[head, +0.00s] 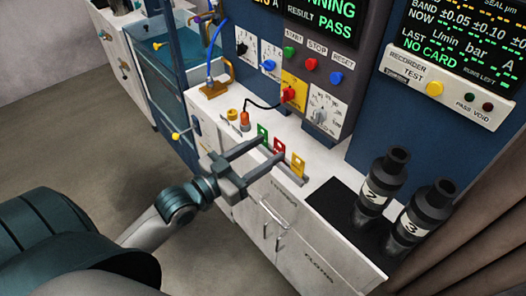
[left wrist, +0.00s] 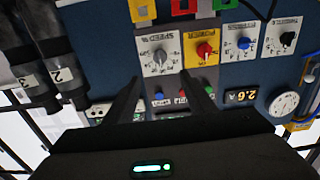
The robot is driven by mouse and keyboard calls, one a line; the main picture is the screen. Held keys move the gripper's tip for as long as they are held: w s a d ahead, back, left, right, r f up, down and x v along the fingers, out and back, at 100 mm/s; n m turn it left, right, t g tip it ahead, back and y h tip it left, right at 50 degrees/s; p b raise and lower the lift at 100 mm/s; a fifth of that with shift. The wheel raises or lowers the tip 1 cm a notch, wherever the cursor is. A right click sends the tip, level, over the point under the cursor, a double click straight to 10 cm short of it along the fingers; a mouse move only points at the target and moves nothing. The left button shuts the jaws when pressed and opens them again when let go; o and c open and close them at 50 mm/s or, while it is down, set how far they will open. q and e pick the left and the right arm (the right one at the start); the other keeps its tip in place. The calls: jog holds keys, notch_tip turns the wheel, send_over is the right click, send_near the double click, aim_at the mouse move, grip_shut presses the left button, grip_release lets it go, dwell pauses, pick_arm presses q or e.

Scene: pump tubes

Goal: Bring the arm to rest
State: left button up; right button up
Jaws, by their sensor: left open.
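My left gripper (head: 271,149) reaches in from the left over the front of the white counter (head: 318,160). Its fingers are apart with nothing between them. In the head view the fingertips overlap the row of a green tag (head: 262,135), a red tag (head: 279,146) and a yellow tag (head: 298,165); whether they touch cannot be told. In the left wrist view the open gripper (left wrist: 162,78) faces the control panel, which appears upside down, with the tags at the top edge. My right gripper is out of view.
The panel has a red knob (head: 289,95) on a yellow plate and a grey dial (head: 319,115). Dark cylinders numbered 2 (head: 381,188) and 3 (head: 419,218) stand at right on a black mat. A recorder box (head: 448,91) is above them. Open floor (head: 75,150) lies left.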

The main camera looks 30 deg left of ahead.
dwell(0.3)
pick_arm(q)
jog(key=s+d+f+n+g+y, duration=0.1)
jog(key=s+f+g+y, duration=0.1)
jog(key=s+f+g, duration=0.6)
jog(key=s+d+f+g+y, duration=0.25)
jog(key=s+f, duration=0.45)
jog(key=f, duration=0.6)
jog(key=s+f+n+g+y, duration=0.1)
jog(key=s+f+g+y, duration=0.15)
jog(key=s, duration=0.65)
notch_tip(320, 180, down, 28)
jog(key=g+h, duration=0.1)
jog(key=g, duration=0.1)
jog(key=s+a+f, duration=0.1)
jog(key=s+f, duration=0.8)
jog(key=f, duration=0.1)
jog(key=s+a+f+g+b, duration=0.1)
jog(key=s+a+f, duration=0.1)
jog(key=s+f, duration=0.7)
jog(key=shift+s+a+f, duration=0.25)
jog(key=shift+s+f, duration=0.15)
jog(key=shift+f, duration=0.05)
